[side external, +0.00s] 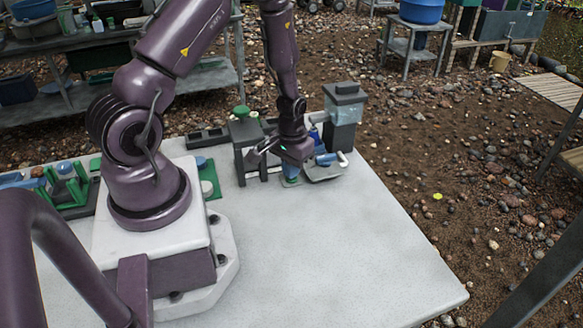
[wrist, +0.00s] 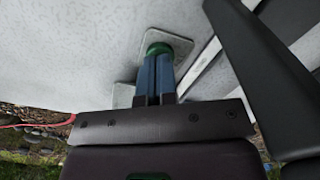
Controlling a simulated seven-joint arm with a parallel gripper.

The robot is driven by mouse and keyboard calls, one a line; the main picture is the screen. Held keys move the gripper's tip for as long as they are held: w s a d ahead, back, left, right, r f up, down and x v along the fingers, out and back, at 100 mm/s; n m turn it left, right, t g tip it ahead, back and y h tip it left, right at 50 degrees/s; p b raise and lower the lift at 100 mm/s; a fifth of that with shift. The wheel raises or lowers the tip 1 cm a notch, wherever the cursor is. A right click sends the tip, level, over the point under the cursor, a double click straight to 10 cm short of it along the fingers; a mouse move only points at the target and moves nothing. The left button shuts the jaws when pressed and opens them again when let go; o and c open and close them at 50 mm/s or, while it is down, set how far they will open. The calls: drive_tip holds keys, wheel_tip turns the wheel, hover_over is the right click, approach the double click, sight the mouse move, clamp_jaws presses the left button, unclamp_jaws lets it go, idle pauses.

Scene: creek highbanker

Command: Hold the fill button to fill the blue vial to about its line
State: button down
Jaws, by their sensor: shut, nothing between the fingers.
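My gripper (wrist: 157,58) is shut and empty, its two blue fingers side by side. In the wrist view the fingertips are at a round green button (wrist: 158,47) on a pale plate. They overlap its near edge, and I cannot tell how far it is pressed.
A dark dispenser with a clear tank (side external: 343,108) stands behind on the white table (side external: 350,250). A dark stand with a green knob (side external: 241,111) is to the left. A green rack (side external: 72,187) lies farther left. The front right of the table is clear.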

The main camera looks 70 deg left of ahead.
drive_tip(key=shift+f, duration=0.5)
idle(0.5)
drive_tip(key=shift+r, duration=0.1)
idle(1.5)
drive_tip(key=shift+r, duration=1.1)
